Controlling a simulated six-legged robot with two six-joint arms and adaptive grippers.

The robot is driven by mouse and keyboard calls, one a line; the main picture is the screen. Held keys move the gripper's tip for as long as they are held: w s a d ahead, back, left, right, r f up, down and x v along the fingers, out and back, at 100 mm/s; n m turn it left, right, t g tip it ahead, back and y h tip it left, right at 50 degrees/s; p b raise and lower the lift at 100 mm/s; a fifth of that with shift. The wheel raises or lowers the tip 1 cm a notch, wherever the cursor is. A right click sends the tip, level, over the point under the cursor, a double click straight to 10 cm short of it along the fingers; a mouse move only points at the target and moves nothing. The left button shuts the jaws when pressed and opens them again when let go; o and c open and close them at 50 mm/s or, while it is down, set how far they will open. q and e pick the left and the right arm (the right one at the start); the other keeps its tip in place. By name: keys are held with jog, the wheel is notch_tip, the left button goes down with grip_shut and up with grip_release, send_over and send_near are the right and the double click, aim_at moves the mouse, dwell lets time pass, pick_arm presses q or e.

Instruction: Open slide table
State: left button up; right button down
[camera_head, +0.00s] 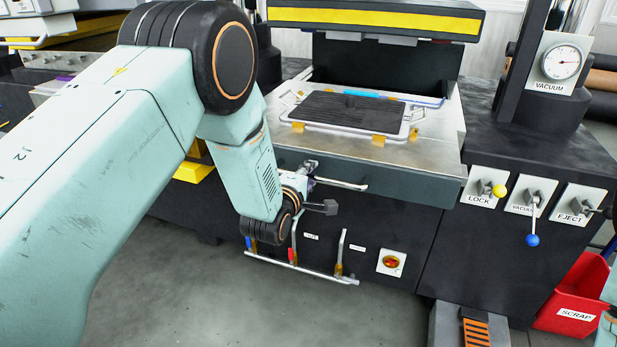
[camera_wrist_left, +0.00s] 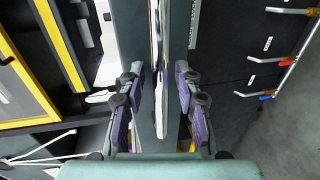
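The slide table (camera_head: 440,150) is a metal plate with a grey front panel, under the black press head. Its bar handle (camera_head: 342,184) runs along the front panel. My left gripper (camera_head: 318,187) is at the left end of the handle, partly hidden by my own wrist. In the left wrist view, the two fingers of my left gripper (camera_wrist_left: 158,72) stand apart, with the handle bar (camera_wrist_left: 157,35) running between them. A gap shows on each side of the bar. My right gripper is not in view.
A dark plate in a white frame (camera_head: 350,112) lies on the table. Below the handle are coloured levers (camera_head: 293,250) and a red knob (camera_head: 391,262). Right are lock (camera_head: 492,190), vacuum (camera_head: 533,225) and eject levers, and a red scrap bin (camera_head: 580,295).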

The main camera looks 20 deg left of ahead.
pick_arm(q)
jog(key=shift+s, duration=0.2)
jog(key=v, duration=1.2)
jog(key=shift+w, duration=0.1)
